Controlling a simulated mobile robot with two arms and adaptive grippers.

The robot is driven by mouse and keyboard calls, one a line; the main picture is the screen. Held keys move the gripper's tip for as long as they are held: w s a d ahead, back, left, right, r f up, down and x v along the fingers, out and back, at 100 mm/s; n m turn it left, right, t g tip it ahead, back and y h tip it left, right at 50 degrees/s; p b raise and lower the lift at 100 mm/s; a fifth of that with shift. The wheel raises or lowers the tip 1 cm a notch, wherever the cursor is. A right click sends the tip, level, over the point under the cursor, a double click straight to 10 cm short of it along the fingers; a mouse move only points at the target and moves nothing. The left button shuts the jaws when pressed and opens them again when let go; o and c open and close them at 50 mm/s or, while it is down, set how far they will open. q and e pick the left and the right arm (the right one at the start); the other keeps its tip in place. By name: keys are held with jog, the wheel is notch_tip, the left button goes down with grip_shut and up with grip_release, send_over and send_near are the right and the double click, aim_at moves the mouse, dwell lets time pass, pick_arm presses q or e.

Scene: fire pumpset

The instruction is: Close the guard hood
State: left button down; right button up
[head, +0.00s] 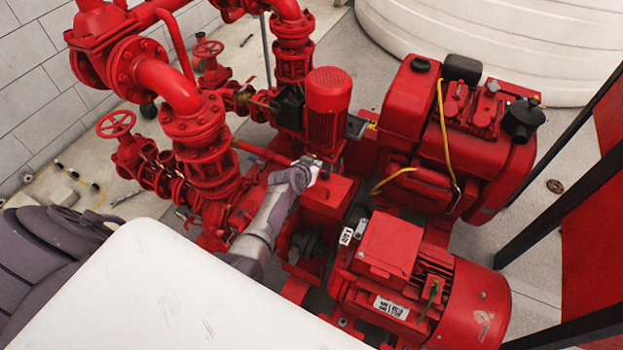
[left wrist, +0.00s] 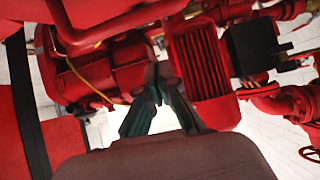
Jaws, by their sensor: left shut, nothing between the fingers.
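A red box-like cover, which looks like the guard hood (head: 328,196), stands between the pump pipework and the red motor (head: 470,300) in the head view. A dark coupling part (head: 306,243) shows below it, partly behind my arm. I cannot tell the hood's exact angle. My left gripper (head: 312,168) is at the hood's far upper left edge; whether it touches is unclear. In the left wrist view its dark fingers (left wrist: 158,72) meet at the tips, shut and empty, in front of red machinery. My right gripper is not in view.
A red vertical motor (head: 328,110) stands just behind the gripper. A red engine (head: 450,140) with yellow hoses is at right. Red pipes and valves (head: 205,145) crowd the left. Dark posts (head: 560,215) stand at far right. A white tank (head: 470,40) is behind.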

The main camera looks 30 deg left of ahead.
aim_at(317, 200)
pick_arm(q)
jog(key=shift+s+f+p, duration=0.5)
jog(key=shift+s+f, duration=0.5)
jog(key=shift+f, duration=0.1)
jog(key=shift+s+f, duration=0.25)
jog(key=shift+s, duration=0.2)
jog(key=shift+d, duration=0.1)
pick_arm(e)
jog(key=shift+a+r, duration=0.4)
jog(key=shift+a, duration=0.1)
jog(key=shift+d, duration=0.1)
pick_arm(q)
jog(key=shift+f, duration=0.1)
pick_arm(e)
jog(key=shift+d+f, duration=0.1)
